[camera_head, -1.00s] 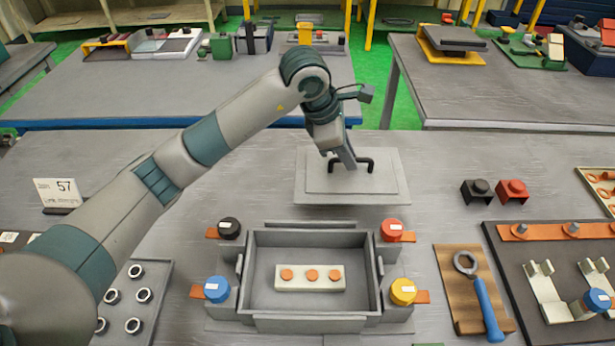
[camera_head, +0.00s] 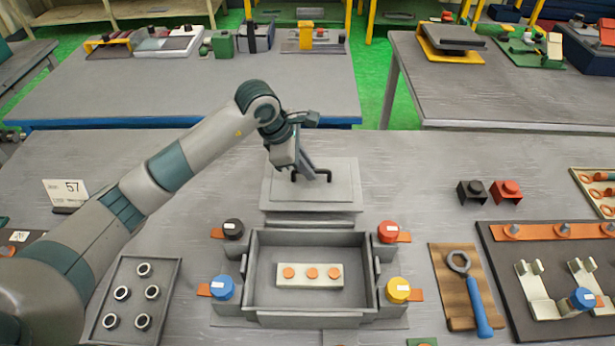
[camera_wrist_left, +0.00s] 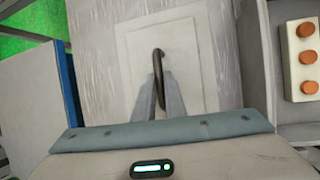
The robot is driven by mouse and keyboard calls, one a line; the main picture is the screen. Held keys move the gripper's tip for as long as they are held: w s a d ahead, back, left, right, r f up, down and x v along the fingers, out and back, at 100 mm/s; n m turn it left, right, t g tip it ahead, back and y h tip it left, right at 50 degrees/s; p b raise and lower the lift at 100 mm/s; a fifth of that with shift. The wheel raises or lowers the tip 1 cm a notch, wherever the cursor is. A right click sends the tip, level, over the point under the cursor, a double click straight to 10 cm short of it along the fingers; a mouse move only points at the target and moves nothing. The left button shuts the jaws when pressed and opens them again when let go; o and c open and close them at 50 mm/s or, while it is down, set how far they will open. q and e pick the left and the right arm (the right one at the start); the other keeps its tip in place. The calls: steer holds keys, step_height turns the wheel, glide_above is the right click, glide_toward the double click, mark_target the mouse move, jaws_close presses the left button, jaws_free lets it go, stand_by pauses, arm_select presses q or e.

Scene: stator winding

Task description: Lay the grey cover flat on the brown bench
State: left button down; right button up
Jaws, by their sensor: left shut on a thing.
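The grey cover (camera_head: 342,200) is a flat stepped plate with a black bar handle. It is behind the open grey box (camera_head: 255,306) in the head view and looks about level. My left gripper (camera_head: 306,176) is shut on the handle; in the left wrist view the fingers (camera_wrist_left: 158,100) close around the bar, with the cover (camera_wrist_left: 190,48) beneath. I cannot tell whether the cover touches the bench or hangs just above it. The bench top (camera_head: 420,200) looks grey here, not brown. My right gripper is not in view.
The box holds a cream block (camera_head: 310,282) with orange caps. Black, red, blue and yellow (camera_head: 398,290) knobs stand around it. A tray of rings (camera_head: 172,270) lies front left, a blue-handled wrench (camera_head: 477,300) right. Bench space right of the cover is clear up to two small blocks (camera_head: 505,190).

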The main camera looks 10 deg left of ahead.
mark_target(307, 182)
arm_select(q)
steer(key=shift+f, duration=0.25)
steer(key=shift+f+p, duration=1.05)
steer(key=shift+f, duration=0.65)
steer(key=shift+f, duration=0.15)
steer(key=c, duration=1.8)
jaws_free()
